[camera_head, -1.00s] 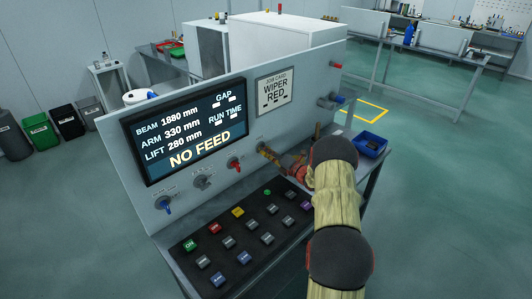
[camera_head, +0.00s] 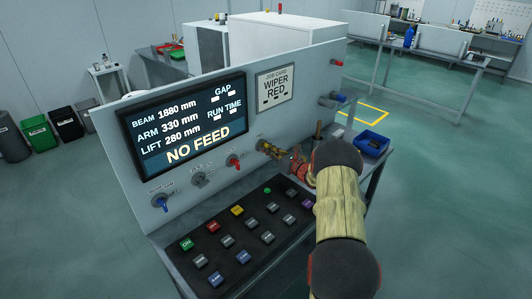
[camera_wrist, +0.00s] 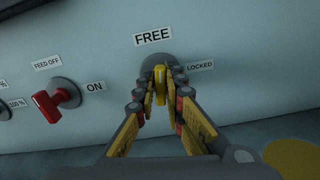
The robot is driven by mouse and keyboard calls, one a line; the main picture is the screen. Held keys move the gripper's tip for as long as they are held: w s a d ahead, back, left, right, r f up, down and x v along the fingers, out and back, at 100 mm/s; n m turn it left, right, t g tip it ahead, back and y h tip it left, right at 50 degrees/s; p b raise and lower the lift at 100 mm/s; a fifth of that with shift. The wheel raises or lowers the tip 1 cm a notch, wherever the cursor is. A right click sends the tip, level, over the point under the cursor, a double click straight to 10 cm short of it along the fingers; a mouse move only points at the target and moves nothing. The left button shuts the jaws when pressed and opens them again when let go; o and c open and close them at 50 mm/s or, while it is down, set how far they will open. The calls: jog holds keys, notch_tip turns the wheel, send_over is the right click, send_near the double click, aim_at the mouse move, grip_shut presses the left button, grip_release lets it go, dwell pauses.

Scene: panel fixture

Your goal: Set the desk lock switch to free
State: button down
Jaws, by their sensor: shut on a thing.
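The desk lock switch (camera_wrist: 160,76) is a yellow handle on a grey round plate, with a FREE label (camera_wrist: 152,37) above it and a LOCKED label (camera_wrist: 200,65) to its right. The handle stands about upright in the wrist view, roughly in line with FREE; its tip is partly hidden between the fingers. My gripper (camera_wrist: 161,92) is shut on the handle, one yellow-padded finger on each side. In the head view my gripper (camera_head: 268,149) is at the right part of the panel face, and the switch is mostly covered by it.
A red feed switch (camera_wrist: 57,97) sits left of the lock switch. A sloping desk of buttons (camera_head: 245,235) lies below the panel. The screen (camera_head: 185,120) reads NO FEED. A blue bin (camera_head: 371,144) stands right of my arm.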

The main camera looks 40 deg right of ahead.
jog(key=shift+s+f+n+b, duration=0.1)
jog(key=shift+f+n+b, duration=0.3)
jog(key=shift+n, duration=0.4)
jog(key=shift+r, duration=0.15)
jog(key=c, duration=2.1)
grip_release()
jog(key=shift+d, duration=0.15)
jog(key=shift+o, duration=0.9)
jog(key=shift+r, duration=0.15)
jog(key=s, duration=1.2)
jog(key=shift+d, duration=0.35)
jog(key=shift+w, duration=0.1)
